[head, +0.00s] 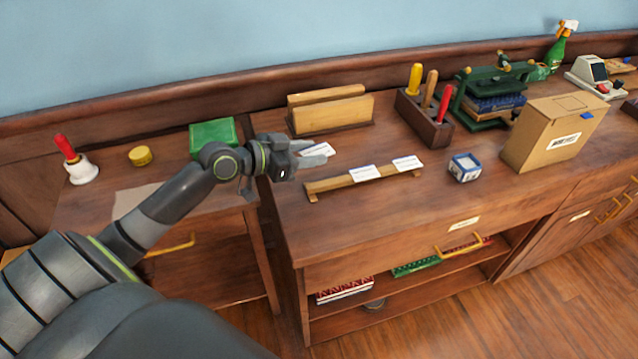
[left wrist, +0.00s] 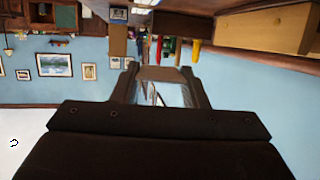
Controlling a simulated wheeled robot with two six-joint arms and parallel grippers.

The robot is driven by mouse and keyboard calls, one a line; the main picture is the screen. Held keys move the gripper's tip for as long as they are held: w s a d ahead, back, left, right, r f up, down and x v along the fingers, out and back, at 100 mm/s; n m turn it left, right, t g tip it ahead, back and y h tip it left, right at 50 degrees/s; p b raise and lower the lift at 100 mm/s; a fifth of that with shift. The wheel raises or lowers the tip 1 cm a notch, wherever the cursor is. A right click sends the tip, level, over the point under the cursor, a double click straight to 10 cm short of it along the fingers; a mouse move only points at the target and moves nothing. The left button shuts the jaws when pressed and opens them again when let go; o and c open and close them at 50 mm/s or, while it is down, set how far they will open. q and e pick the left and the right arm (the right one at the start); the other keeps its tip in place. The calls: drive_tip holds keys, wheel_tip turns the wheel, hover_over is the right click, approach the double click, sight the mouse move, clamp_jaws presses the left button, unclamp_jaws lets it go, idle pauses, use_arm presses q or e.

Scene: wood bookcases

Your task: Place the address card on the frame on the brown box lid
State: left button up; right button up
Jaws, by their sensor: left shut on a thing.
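My left gripper (head: 312,156) is shut on a white address card (head: 319,149) above the left part of the desk top. In the left wrist view the card's pale edge shows between my two fingers (left wrist: 160,92). Two more white cards, one on the left (head: 363,172) and one on the right (head: 407,163), sit on a low wooden rack (head: 335,183) just right of the gripper. The brown box (head: 545,140) stands upright at the right of the desk, far from the gripper. A thin outlined frame (head: 573,103) shows on its lid. My right gripper is out of view.
A wooden letter holder (head: 330,112) stands behind the gripper.

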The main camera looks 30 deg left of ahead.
sight(320, 183)
use_arm(q)
wheel_tip(320, 183, down, 10)
drive_tip(key=shift+r+b, duration=0.2)
drive_tip(key=shift+b, duration=0.45)
drive_tip(key=shift+f+b, duration=0.25)
drive_tip(key=shift+b, duration=0.05)
drive_tip(key=o, duration=0.9)
drive_tip(key=shift+r, duration=0.1)
drive_tip(key=shift+o, duration=0.2)
